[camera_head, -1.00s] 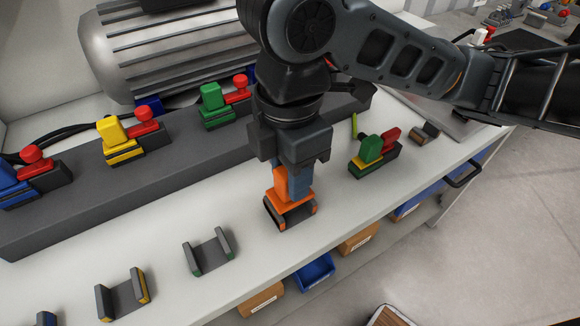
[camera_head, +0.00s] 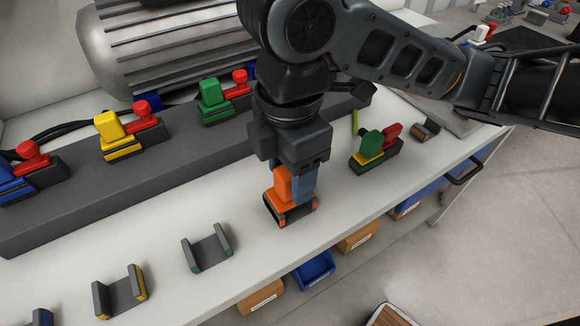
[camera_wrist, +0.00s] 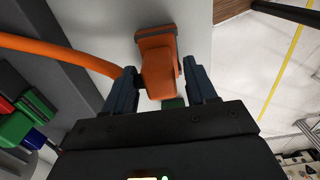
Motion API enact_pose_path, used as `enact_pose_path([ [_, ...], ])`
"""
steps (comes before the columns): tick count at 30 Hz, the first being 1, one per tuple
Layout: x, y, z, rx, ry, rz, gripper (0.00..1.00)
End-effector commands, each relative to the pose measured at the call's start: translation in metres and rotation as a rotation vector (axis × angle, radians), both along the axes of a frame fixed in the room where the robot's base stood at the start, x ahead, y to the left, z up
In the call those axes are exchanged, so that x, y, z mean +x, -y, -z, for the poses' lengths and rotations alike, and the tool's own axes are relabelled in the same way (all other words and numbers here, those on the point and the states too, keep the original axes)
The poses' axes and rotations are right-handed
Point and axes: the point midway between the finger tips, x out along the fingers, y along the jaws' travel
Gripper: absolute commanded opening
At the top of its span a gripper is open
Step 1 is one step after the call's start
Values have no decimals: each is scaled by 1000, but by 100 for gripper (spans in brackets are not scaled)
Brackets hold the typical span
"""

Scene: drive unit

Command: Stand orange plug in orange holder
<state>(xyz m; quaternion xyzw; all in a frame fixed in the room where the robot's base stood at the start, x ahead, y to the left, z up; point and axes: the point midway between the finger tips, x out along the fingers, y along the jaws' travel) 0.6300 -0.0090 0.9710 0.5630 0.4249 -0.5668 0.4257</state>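The orange plug (camera_head: 283,184) stands upright on the white bench, with its base between the walls of the dark holder with orange ends (camera_head: 299,217). How deep the base sits is partly hidden by a finger. My gripper (camera_head: 291,188) is directly above, its blue fingers reaching down on either side of the plug. In the wrist view the plug (camera_wrist: 160,75) lies between the two fingers (camera_wrist: 161,82), with a narrow gap on each side, so the gripper looks open around it. The holder's far end (camera_wrist: 155,38) shows beyond the plug.
An empty green-marked holder (camera_head: 207,250) and an empty yellow-marked holder (camera_head: 120,294) stand to the left. A grey rail (camera_head: 80,200) with yellow, green and blue plugs runs behind. The bench's front edge is close.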

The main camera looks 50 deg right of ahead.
Motion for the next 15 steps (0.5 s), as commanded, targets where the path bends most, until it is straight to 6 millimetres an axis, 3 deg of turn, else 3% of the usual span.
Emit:
enact_pose_path([
  [3, 0, 0, 0, 0, 0, 0, 68],
  [11, 0, 0, -1, 0, 0, 0, 68],
  [15, 1, 0, -14, -2, 2, 0, 68],
])
